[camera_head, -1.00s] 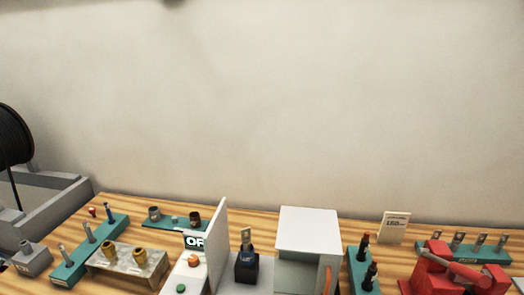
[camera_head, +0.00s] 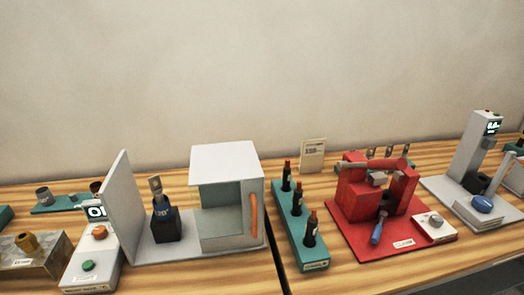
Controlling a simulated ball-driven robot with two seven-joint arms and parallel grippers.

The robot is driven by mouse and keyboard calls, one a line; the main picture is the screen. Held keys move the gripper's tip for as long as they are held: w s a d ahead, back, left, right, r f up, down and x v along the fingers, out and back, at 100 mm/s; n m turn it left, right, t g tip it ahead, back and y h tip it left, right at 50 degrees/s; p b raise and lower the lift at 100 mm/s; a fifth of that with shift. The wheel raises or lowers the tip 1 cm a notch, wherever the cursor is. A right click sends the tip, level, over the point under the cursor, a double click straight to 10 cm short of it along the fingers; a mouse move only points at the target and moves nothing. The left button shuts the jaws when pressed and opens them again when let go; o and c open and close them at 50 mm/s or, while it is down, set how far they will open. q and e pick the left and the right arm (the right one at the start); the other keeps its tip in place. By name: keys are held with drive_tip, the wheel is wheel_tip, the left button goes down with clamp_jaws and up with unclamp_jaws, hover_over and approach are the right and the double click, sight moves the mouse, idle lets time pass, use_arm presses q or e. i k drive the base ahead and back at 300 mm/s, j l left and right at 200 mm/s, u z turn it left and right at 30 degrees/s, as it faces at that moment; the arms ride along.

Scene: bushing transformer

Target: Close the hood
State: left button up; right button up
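The hood (camera_head: 226,165) is a white box on a pale base plate (camera_head: 172,246). Neither of my grippers is in view.
A control box (camera_head: 92,258) with orange and green buttons stands left of the panel. Right of the hood are a teal rack (camera_head: 299,232) with several dark pieces, a red fixture (camera_head: 378,205) and a grey column device (camera_head: 474,160). A dark gap separates two tabletops beside the hood.

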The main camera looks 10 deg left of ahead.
sight(225, 175)
drive_tip(key=k+l+z, duration=0.85)
drive_tip(key=l+z, duration=0.2)
